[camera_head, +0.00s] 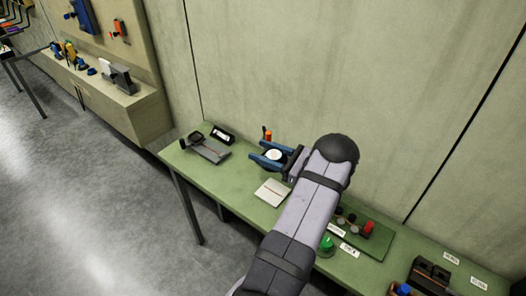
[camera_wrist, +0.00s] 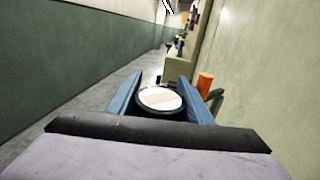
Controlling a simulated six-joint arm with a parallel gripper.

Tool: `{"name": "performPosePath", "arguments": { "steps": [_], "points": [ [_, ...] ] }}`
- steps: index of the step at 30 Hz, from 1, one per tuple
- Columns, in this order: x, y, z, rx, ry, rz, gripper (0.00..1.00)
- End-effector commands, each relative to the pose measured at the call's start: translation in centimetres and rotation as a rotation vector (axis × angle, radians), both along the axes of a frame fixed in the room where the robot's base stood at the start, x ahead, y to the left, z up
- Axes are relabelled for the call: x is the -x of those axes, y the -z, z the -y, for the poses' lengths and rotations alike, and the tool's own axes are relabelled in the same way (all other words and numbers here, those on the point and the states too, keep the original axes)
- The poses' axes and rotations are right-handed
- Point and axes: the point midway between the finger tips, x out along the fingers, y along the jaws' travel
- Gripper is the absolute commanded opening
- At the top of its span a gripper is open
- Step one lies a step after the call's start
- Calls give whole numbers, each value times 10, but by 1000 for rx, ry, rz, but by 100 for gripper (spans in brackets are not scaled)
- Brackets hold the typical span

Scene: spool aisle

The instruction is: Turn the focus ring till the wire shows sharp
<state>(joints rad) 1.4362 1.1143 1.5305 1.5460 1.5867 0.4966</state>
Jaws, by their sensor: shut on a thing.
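The black focus ring (camera_wrist: 158,113) surrounds a round pale window (camera_wrist: 160,98), which also shows in the head view (camera_head: 274,155). A broad pinkish-tan band crosses the window in the wrist view; its edges look soft, and I cannot make out a thin, sharp wire. My gripper (camera_head: 258,151) has two blue fingers, one on each side of the ring, and is shut on it. In the wrist view the fingertips (camera_wrist: 162,80) reach past the ring's far side. The ring's body below the window is hidden.
An orange cylinder (camera_head: 267,135) stands close behind the ring by the wall. A pale card (camera_head: 272,192) lies in front on the green bench (camera_head: 180,158). A grey device (camera_head: 211,150) is left; a red knob (camera_head: 368,227) and black block (camera_head: 432,270) are right.

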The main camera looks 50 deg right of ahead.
Motion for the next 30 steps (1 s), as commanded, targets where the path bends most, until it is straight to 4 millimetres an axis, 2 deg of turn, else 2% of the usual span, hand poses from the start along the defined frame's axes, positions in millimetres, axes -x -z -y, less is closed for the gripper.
{"name": "performPosePath", "arguments": {
  "steps": [8,18,19,21,30],
  "points": [
    [0,-2,6,-1,155,0,24],
    [0,-1,7,2,171,-1,24],
    [0,-1,7,2,171,-1,48],
    [0,-1,7,2,171,-1,65],
    [0,-1,8,3,173,-1,65]
  ]
}}
